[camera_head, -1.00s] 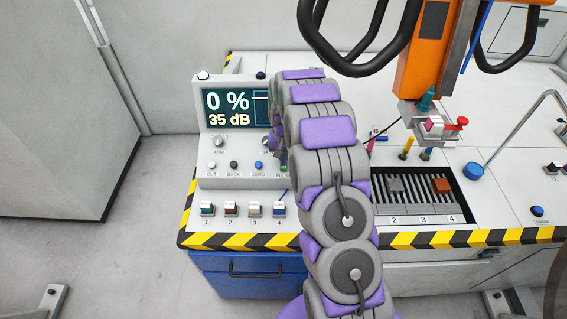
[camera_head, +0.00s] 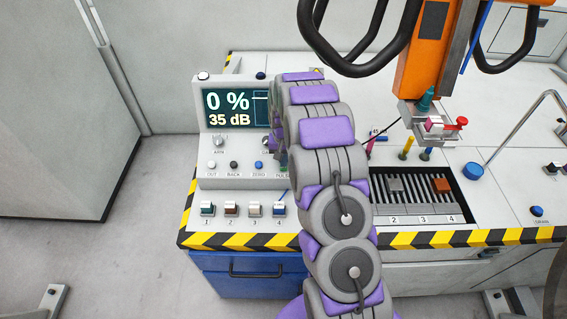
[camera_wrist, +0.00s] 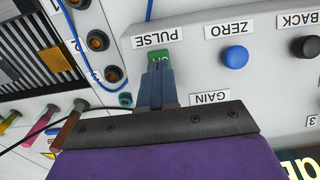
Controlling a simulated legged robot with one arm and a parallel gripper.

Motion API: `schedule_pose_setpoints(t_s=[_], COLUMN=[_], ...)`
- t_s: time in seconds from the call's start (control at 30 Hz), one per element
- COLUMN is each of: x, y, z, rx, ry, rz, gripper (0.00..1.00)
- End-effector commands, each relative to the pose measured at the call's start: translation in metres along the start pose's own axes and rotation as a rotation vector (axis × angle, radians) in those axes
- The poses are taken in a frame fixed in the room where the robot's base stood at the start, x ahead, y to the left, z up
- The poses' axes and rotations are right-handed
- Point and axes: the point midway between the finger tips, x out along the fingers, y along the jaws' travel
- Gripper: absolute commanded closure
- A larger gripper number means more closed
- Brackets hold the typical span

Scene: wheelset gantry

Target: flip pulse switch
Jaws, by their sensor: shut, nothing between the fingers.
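The pulse switch (camera_wrist: 158,58) is a green piece beside the PULSE label on the white control panel (camera_head: 210,178), seen upside down in the wrist view. My gripper (camera_wrist: 157,66) is shut and empty, with its fingertips at the green switch, covering part of it. I cannot tell whether they touch it. In the head view my arm hides the switch and most of the gripper. The panel screen (camera_head: 228,108) reads 0 % and 35 dB.
Beside the switch are the blue ZERO button (camera_wrist: 235,57) and the black BACK button (camera_wrist: 307,46). Round sockets (camera_wrist: 97,40) and a blue cable (camera_wrist: 72,28) lie on its other side. An orange gantry column (camera_head: 424,50) stands right of my arm.

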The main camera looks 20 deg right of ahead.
Motion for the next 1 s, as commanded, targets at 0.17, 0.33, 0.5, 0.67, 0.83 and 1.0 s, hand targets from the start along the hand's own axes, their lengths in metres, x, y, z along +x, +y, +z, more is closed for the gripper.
schedule_pose_setpoints(t_s=[0.17, 0.33, 0.5, 0.67, 0.83, 1.0], x=[-0.012, -0.025, -0.038, -0.049, -0.061, -0.069], y=[0.0, 0.0, 0.0, 0.0, 0.0, 0.0], z=[0.001, 0.001, 0.001, 0.001, 0.0, 0.001], rx=[0.0, 0.0, 0.0, 0.0, 0.0, 0.0], ry=[0.0, 0.0, 0.001, 0.002, 0.003, 0.001], rz=[0.0, 0.0, 0.0, -0.001, -0.001, 0.0], gripper=[1.0, 1.0, 1.0, 1.0, 1.0, 1.0])
